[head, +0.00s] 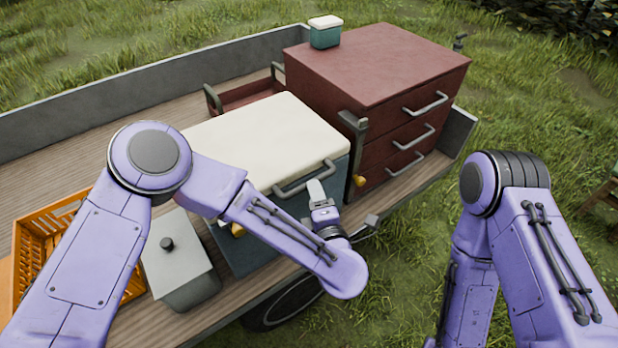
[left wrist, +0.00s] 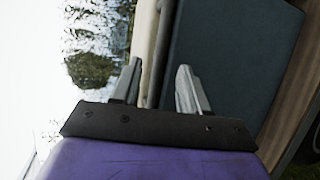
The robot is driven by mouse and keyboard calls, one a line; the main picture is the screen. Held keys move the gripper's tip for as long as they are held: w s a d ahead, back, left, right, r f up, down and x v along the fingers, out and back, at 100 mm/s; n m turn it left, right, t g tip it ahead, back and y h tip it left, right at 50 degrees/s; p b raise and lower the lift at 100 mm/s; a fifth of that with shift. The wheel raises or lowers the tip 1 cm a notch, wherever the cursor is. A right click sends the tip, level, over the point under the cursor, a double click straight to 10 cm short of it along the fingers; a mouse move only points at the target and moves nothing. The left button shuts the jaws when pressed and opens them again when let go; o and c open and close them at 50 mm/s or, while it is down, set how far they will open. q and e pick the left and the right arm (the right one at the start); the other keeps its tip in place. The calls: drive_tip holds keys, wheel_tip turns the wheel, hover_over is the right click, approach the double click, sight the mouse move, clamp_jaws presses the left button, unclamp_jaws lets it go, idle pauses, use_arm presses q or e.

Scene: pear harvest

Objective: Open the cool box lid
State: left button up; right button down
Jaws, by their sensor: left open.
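The cool box has a cream lid (head: 265,135) that lies closed on a dark teal body (head: 250,252). A grey bar handle (head: 303,178) sits at the lid's front edge. My left gripper (head: 318,190) is open just in front of the handle. The left wrist view shows its two fingers (left wrist: 160,72) apart. The teal body (left wrist: 228,60) fills the right of that view, and a dark bar runs between the fingers. I cannot tell whether they touch it. My left forearm hides part of the cool box. My right arm shows, but its gripper is out of view.
A dark red drawer cabinet (head: 375,65) stands right behind the cool box, with a small teal tub (head: 325,32) on top. A grey lidded bin (head: 178,262) and an orange crate (head: 38,215) stand left. All are on a wooden trailer bed (head: 130,180) with grey side walls.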

use_arm(q)
drive_tip(key=p+x, duration=0.1)
drive_tip(key=x, duration=0.4)
drive_tip(key=shift+w+a, duration=0.1)
drive_tip(key=shift+a, duration=0.1)
drive_tip(key=shift+d, duration=0.1)
drive_tip(key=shift+c, duration=0.2)
